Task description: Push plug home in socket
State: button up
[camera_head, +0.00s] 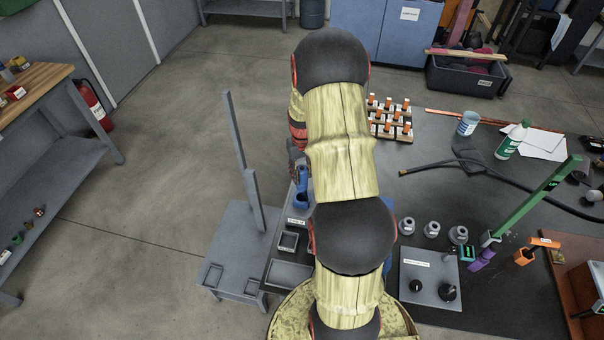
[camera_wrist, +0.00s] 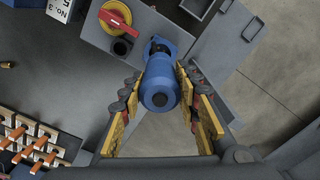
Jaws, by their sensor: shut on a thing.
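A blue plug (camera_wrist: 160,88) with a rounded body lies between the two yellow-padded fingers of my gripper (camera_wrist: 162,72) in the wrist view. The gripper is shut on it. The plug's far end meets a blue socket (camera_wrist: 160,45) on a grey panel, and a dark part shows there. I cannot tell how deep the plug sits. In the head view my gripper (camera_head: 297,160) is mostly hidden behind my arm, and blue parts (camera_head: 302,200) show just below it; plug and socket cannot be told apart there.
A red and yellow rotary switch (camera_wrist: 117,17) and a dark round hole are beside the socket. A rack of orange-handled pieces (camera_head: 390,118) stands on the dark bench to the right. Grey trays (camera_head: 288,242) lie below the blue parts. Open floor is to the left.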

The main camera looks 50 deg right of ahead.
aim_at(302, 189)
jog(key=shift+f+b, duration=1.6)
jog(key=shift+f, duration=1.3)
jog(key=shift+f, duration=0.35)
jog(key=shift+f, duration=0.35)
jog(key=shift+f+b, duration=0.95)
jog(key=shift+f, duration=0.35)
jog(key=o, duration=1.4)
notch_tip(302, 189, up, 12)
jog(key=shift+f, duration=0.1)
